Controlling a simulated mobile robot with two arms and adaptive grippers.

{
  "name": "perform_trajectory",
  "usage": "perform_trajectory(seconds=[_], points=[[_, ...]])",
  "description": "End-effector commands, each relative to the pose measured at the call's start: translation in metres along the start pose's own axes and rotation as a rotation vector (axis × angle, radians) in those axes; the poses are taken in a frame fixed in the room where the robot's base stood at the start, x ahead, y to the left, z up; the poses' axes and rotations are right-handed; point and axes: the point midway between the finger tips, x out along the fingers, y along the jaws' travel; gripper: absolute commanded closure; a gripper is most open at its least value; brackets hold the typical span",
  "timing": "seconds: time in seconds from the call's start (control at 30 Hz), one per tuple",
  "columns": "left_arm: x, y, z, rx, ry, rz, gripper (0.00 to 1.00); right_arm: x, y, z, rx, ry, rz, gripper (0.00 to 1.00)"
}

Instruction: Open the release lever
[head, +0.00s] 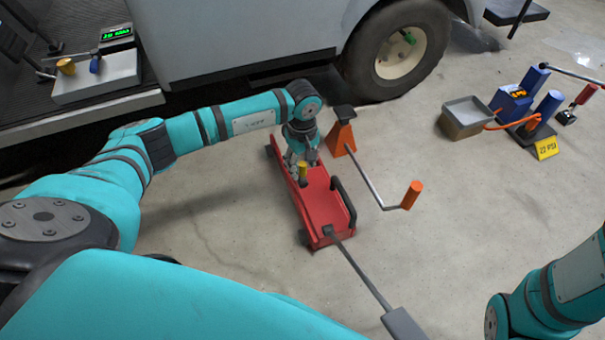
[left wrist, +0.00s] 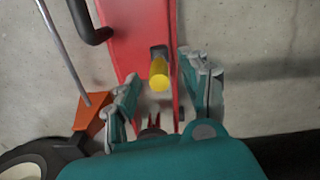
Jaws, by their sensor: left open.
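A red floor jack (head: 325,208) lies on the concrete floor in the middle of the head view. A short yellow-tipped lever (head: 303,171) stands on it. I take this for the release lever. My left gripper (head: 293,168) reaches down over the jack at the lever. In the left wrist view the yellow tip (left wrist: 159,74) lies between the spread fingers of my left gripper (left wrist: 164,78), with a gap on each side. The left gripper is open and holds nothing. My right arm shows at the lower right, but its gripper is out of view.
An orange jack stand (head: 341,135) and a crank with an orange grip (head: 411,195) are close right of the jack. The jack's long handle (head: 370,284) runs toward me. A grey tray (head: 465,117) and blue pump (head: 511,103) sit far right.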

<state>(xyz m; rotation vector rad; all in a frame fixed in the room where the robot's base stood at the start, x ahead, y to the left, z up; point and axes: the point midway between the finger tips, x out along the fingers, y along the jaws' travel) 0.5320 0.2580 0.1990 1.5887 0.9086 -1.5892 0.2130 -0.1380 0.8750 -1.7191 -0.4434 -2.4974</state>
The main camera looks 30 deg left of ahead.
Motion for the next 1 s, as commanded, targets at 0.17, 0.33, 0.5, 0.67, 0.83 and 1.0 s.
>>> perform_trajectory(seconds=[0.17, 0.33, 0.5, 0.67, 0.83, 1.0], points=[[0.018, 0.0, 0.0, 0.0, 0.0, 0.0, 0.54, -0.012, -0.002, -0.002, 0.0, -0.006, 0.001, 0.6], [0.02, 0.0, 0.0, 0.0, 0.0, 0.0, 0.54, -0.013, -0.002, -0.002, 0.0, -0.006, 0.001, 0.6], [0.02, 0.0, 0.0, 0.0, 0.0, 0.0, 0.54, -0.012, -0.002, -0.002, 0.0, -0.005, 0.001, 0.6], [0.02, 0.0, 0.0, 0.0, 0.0, 0.0, 0.75, -0.012, -0.002, -0.003, 0.0, -0.005, 0.0, 0.6], [0.019, 0.0, 0.0, 0.0, 0.0, 0.0, 0.97, -0.012, -0.002, -0.003, 0.001, -0.005, 0.0, 0.6], [0.019, 0.0, 0.0, 0.0, 0.0, 0.0, 1.0, -0.012, -0.002, -0.003, 0.001, -0.005, 0.0, 0.6]])
